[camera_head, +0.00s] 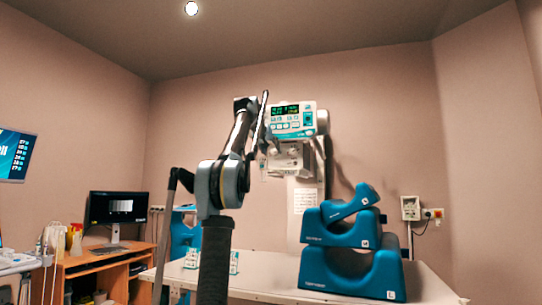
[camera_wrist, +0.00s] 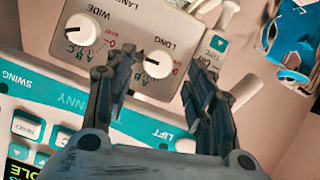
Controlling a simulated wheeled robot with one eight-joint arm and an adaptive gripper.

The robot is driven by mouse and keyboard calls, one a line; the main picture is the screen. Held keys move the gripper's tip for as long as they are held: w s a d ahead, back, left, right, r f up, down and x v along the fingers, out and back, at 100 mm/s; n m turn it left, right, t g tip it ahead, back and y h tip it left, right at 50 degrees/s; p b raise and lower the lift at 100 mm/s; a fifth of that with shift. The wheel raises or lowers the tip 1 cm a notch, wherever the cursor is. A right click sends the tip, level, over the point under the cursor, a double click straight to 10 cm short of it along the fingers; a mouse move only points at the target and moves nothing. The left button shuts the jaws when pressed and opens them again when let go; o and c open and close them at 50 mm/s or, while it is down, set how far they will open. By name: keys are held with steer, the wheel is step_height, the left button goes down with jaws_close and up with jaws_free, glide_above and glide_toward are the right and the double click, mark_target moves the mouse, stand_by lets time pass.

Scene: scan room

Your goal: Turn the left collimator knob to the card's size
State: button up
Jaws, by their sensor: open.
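In the wrist view, the pale collimator face (camera_wrist: 122,22) carries two white knobs with dark pointer lines. One knob (camera_wrist: 82,29) is near the word WIDE, and the other (camera_wrist: 157,65) is near LONG; letters ring both. My gripper (camera_wrist: 158,66) is open, its dark fingers on either side of the LONG knob in the picture. I cannot tell whether they touch it. The collimator (camera_head: 290,158) hangs below the control panel in the head view, partly behind my arm. A printed sheet (camera_head: 305,201) hangs beneath; its writing is too small to read, and I cannot tell if it is the card.
The teal-and-white control panel (camera_head: 292,119) is close to my gripper; it also shows in the wrist view (camera_wrist: 32,95), below the collimator. Blue cushions (camera_head: 350,270) stack on the white table (camera_head: 428,286). A monitor (camera_head: 118,208) stands on a wooden desk at left.

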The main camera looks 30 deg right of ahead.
mark_target(274, 152)
steer(key=shift+x, duration=1.8)
steer(key=c, duration=1.1)
